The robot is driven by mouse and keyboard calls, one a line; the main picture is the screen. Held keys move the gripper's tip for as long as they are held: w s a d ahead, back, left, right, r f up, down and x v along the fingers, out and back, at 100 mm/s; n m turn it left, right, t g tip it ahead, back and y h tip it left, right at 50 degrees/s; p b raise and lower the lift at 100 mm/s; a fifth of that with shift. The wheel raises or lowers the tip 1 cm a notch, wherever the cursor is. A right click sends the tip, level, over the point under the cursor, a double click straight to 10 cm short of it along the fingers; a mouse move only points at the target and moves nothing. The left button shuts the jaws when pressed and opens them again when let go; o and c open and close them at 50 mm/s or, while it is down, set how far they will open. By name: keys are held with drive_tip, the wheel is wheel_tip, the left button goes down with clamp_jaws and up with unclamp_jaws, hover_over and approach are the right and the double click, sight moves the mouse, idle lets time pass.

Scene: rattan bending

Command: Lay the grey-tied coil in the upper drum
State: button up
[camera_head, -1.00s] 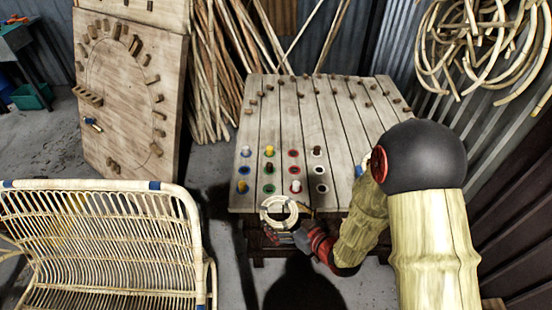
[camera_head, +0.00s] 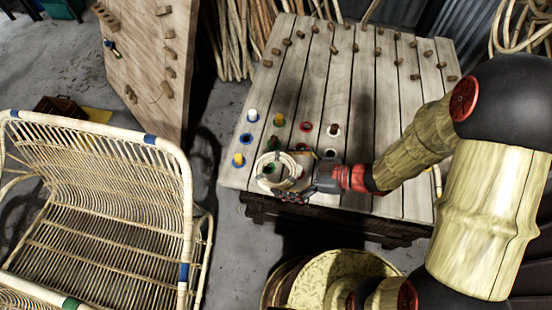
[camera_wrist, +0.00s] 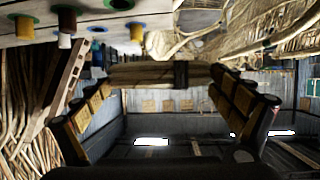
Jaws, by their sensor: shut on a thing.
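My gripper (camera_head: 312,178) is shut on a pale rattan coil (camera_head: 263,162) at the front of the plank table. The coil is a small ring, seen from above with its opening showing, and it covers some of the coloured rings below. In the wrist view the coil (camera_wrist: 146,74) spans edge-on between the two fingers, with a dark band (camera_wrist: 181,74) around it. I cannot tell for sure that this band is grey. It looks a little above the table top, but the exact gap is unclear. I cannot identify an upper drum in these frames.
The plank table (camera_head: 385,205) carries wooden pegs at the back and coloured rings with pegs at front left. A rattan seat (camera_head: 100,195) stands left, a pegged board (camera_head: 150,60) behind it. Rattan poles (camera_head: 240,45) lean at the back. A round yellowish thing (camera_head: 335,275) lies below the table.

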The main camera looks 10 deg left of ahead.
drive_tip(key=w, duration=0.1)
drive_tip(key=w+a+f+b, duration=0.1)
drive_tip(key=w+f, duration=0.1)
drive_tip(key=shift+w+a+f, duration=0.15)
drive_tip(key=shift+w+a, duration=0.2)
drive_tip(key=b, duration=0.3)
hover_over(275, 167)
drive_tip(key=f, duration=0.5)
drive_tip(key=shift+s, duration=0.2)
drive_tip(key=shift+w+a+f+b, duration=0.15)
drive_tip(key=shift+f+b, duration=0.45)
drive_tip(key=shift+f, duration=0.35)
drive_tip(key=shift+w+d+f+b, duration=0.1)
drive_tip(key=shift+f+b, duration=0.45)
drive_tip(key=shift+f, duration=0.35)
drive_tip(key=shift+r, duration=0.1)
drive_tip(key=shift+f, duration=0.25)
